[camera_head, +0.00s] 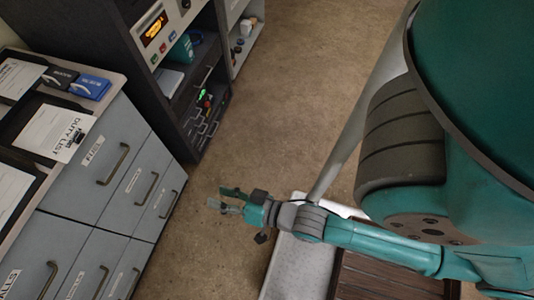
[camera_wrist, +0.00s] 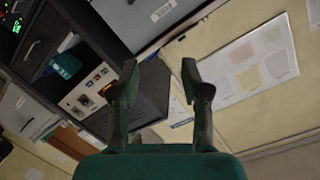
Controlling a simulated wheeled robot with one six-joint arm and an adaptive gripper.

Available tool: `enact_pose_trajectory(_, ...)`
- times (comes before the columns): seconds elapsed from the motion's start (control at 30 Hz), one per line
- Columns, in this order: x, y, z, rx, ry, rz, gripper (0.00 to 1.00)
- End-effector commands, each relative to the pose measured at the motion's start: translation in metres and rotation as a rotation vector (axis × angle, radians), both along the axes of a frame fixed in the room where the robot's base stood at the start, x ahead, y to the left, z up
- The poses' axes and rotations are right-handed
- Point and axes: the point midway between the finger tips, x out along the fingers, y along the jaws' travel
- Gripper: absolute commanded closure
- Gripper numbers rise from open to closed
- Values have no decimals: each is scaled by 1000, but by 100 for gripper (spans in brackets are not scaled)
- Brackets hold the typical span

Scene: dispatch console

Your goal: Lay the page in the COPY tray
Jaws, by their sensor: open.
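My gripper (camera_head: 232,201) is open and empty in the head view, held over the bare floor to the right of the grey drawer cabinet. Its two fingers also show apart in the wrist view (camera_wrist: 160,80), with nothing between them. White pages lie in dark trays on the cabinet top at the left of the head view. One page with a black clip reads DUTY LIST (camera_head: 56,132). Another page (camera_head: 18,78) lies behind it and a third (camera_head: 12,195) in front. I cannot make out a COPY label on any tray.
Blue and black boxes (camera_head: 90,86) stand at the back of the cabinet top. The grey drawers (camera_head: 120,165) have protruding handles. A dark console rack (camera_head: 185,90) with a lit display stands behind.

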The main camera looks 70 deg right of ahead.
Motion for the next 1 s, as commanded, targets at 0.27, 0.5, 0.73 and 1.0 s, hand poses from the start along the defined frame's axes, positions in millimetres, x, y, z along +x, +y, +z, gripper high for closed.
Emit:
enact_pose_trajectory(0.27, -95, 0, 18, -355, 67, 73, 53)
enact_pose_trajectory(0.5, -137, 0, 39, -558, 94, 124, 53)
enact_pose_trajectory(0.73, -145, 0, 43, -603, 99, 136, 100)
enact_pose_trajectory(1.0, -137, 0, 40, -571, 89, 125, 100)
